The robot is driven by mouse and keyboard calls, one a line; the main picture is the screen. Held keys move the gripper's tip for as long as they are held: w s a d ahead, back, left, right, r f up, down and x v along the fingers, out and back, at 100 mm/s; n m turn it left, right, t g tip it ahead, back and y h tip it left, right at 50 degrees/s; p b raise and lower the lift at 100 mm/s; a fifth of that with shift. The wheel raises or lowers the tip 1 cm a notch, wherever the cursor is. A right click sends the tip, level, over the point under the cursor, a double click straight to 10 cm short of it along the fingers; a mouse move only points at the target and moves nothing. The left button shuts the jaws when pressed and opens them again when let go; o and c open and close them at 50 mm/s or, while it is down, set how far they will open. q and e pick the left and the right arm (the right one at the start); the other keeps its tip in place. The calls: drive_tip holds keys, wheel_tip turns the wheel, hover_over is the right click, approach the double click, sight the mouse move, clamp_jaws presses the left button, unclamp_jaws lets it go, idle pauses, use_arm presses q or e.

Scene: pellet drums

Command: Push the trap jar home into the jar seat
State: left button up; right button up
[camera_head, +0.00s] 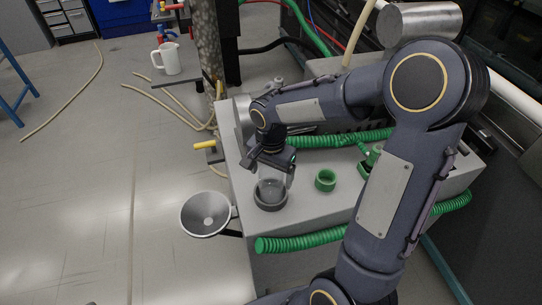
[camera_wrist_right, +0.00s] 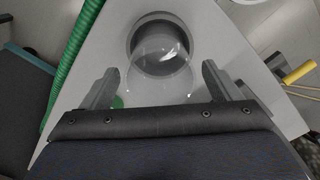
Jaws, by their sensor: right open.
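The trap jar (camera_head: 270,187) is clear and see-through. It stands in the dark grey round jar seat (camera_head: 271,202) on the front of the grey bench top. In the right wrist view the jar (camera_wrist_right: 158,75) has its lower end inside the seat's dark ring (camera_wrist_right: 130,38). How deep it sits is hard to tell. My right gripper (camera_head: 277,166) is just above the jar. Its two fingers (camera_wrist_right: 159,82) are spread wide on either side of the jar, with visible gaps to it. My left gripper is not in view.
A green ring (camera_head: 325,180) stands right of the seat. Green ribbed hoses run behind (camera_head: 340,139) and along the front edge (camera_head: 300,241). A metal funnel (camera_head: 206,214) juts out left of the bench. A yellow-handled valve (camera_head: 205,145) is at the bench's left side.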

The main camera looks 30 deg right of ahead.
wheel_tip(320, 180, up, 7)
drive_tip(key=shift+r, duration=0.15)
drive_tip(key=s+a+r+n+t+y, duration=0.1)
drive_tip(key=s+a+n+t+y, duration=0.1)
drive_tip(key=s+n, duration=0.3)
drive_tip(key=s+a+r+n+t+y, duration=0.1)
drive_tip(key=s+n, duration=0.4)
drive_tip(key=s, duration=0.7)
drive_tip(key=shift+a+r+t+y, duration=0.15)
drive_tip(key=shift+a+t+y, duration=0.35)
drive_tip(key=shift+t, duration=0.8)
drive_tip(key=shift+a, duration=0.1)
drive_tip(key=shift+c, duration=0.3)
